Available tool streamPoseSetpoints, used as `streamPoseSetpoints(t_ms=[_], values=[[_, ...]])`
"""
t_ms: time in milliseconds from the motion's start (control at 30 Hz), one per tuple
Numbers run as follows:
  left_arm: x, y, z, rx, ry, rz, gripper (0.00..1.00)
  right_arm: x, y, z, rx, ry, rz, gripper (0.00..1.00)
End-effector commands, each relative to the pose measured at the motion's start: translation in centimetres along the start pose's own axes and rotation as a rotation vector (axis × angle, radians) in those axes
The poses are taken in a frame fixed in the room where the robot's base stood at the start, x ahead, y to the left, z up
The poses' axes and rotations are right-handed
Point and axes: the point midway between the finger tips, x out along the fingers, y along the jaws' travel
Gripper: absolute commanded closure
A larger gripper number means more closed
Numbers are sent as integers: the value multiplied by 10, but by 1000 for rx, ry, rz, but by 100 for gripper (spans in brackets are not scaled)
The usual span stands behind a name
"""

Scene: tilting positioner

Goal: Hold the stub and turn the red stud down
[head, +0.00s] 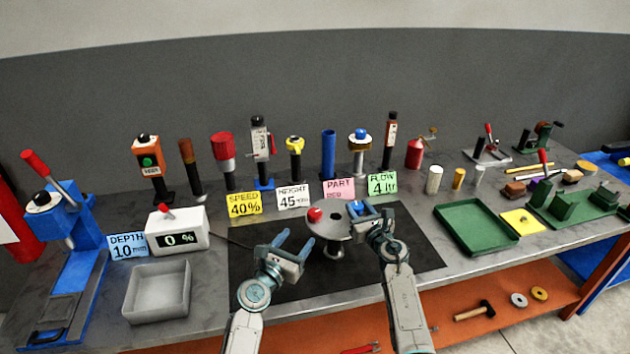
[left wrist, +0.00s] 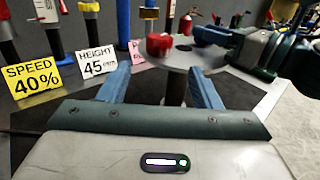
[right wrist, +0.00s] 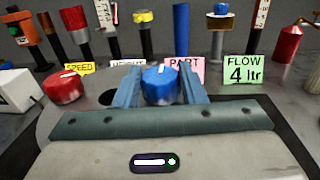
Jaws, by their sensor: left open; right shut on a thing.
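A round grey plate (head: 334,230) stands on a dark post (left wrist: 174,88) over the black mat. A red stud (head: 314,214) sits on its left part, upright; it also shows in the left wrist view (left wrist: 159,45) and the right wrist view (right wrist: 63,88). A blue stud with a white mark (right wrist: 160,84) stands on the plate's right part. My right gripper (head: 360,210) is shut on the blue stud, one finger on each side. My left gripper (head: 294,241) is open and empty, left of the plate and apart from it, its fingers pointing towards the post.
Yellow, white, pink and green label cards stand behind the plate, including SPEED (head: 244,204) and FLOW (head: 382,184). A grey bin (head: 157,309) and a white display box (head: 178,233) are at left. A green tray (head: 474,231) is at right. The black mat (head: 415,255) is otherwise clear.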

Motion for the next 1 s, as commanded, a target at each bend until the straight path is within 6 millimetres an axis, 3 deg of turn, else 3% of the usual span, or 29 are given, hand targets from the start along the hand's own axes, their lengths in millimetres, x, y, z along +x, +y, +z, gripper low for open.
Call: streamPoseSetpoints(t_ms=[33, 1000], values=[[-12, 0, -1, 2, 1, 1, 42, 0, 0, -1, 0, 1, 0, 100], [45, 61, 0, 1113, 6, -56, 42, 0, 0, 0, 0, 1, 0, 100]])
